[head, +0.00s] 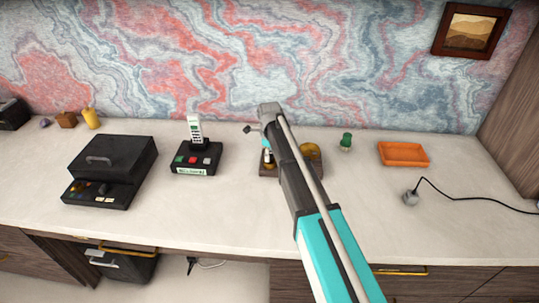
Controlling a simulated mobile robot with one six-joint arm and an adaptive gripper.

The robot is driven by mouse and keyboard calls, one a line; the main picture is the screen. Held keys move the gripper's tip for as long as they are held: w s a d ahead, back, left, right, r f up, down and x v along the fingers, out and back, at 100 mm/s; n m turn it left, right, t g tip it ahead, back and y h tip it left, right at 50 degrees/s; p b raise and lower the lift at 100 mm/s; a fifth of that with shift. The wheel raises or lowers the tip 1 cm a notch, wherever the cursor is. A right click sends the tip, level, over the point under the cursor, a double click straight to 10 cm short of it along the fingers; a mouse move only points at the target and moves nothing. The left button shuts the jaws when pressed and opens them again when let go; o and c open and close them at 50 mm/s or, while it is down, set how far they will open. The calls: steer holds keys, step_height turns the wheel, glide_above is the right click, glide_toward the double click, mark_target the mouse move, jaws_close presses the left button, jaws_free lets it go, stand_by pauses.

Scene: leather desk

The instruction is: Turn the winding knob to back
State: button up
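A low brown device (312,168) stands on the desk, mostly covered by my arm. A rounded gold-brown part (311,150) shows on its right side. I cannot tell whether this part is the winding knob, and no knob can be clearly made out. My arm reaches up from the bottom of the head view across the device. Its end is over or near the device's left side. My gripper's fingers cannot be made out behind the arm, so its opening and any contact are hidden.
On the pale desk (230,220) stand a black lidded box (118,152), a black base (190,160) with a white handset (195,130), a green knob-shaped piece (346,140), an orange tray (404,154) and a grey plug (410,198) with a black cable. The front middle is clear.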

steer(key=c, duration=0.6)
